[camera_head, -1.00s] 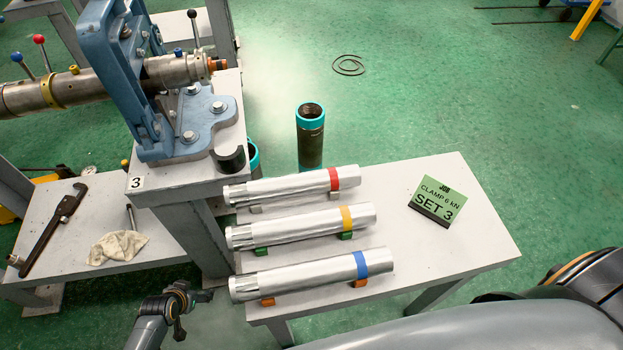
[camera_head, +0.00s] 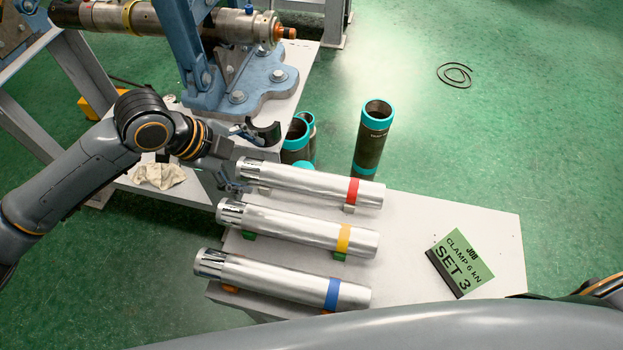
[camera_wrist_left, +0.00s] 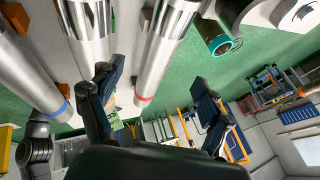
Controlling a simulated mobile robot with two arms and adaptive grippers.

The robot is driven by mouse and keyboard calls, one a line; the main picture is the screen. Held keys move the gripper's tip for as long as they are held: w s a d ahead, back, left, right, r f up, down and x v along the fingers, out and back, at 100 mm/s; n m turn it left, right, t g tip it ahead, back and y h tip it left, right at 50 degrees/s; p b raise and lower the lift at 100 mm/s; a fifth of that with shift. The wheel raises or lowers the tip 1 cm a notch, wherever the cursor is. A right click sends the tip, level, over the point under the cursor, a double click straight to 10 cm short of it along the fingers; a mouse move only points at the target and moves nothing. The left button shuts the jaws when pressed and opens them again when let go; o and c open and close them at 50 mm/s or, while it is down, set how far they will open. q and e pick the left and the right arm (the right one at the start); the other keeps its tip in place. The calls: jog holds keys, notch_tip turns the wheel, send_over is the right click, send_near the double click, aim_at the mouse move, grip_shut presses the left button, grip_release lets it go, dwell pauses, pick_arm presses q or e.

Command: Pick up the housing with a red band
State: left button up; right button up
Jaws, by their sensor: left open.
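The silver housing with a red band (camera_head: 305,184) lies on the white table as the farthest of three parallel housings. In the wrist view it (camera_wrist_left: 160,55) runs between my finger pads, its red band at the far end. My left gripper (camera_head: 232,177) is at the left, slotted end of this housing. Its fingers (camera_wrist_left: 158,82) are spread with nothing held. The head view does not clearly show whether they touch it. The yellow-band housing (camera_head: 300,226) and blue-band housing (camera_head: 285,281) lie nearer me. My right gripper is out of view.
A blue vise (camera_head: 240,85) stands behind the table on the left. Dark pipes with teal ends (camera_head: 370,140) stand behind the table. A green sign (camera_head: 463,262) reading SET 3 is at the table's right. The table between housings and sign is clear.

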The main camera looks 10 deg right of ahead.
aim_at(274, 173)
pick_arm(q)
jog(key=x, duration=0.9)
jog(key=shift+w+d+f, duration=0.15)
jog(key=shift+d+f, duration=0.05)
jog(key=shift+f, duration=0.1)
grip_shut()
jog(key=shift+r, duration=0.15)
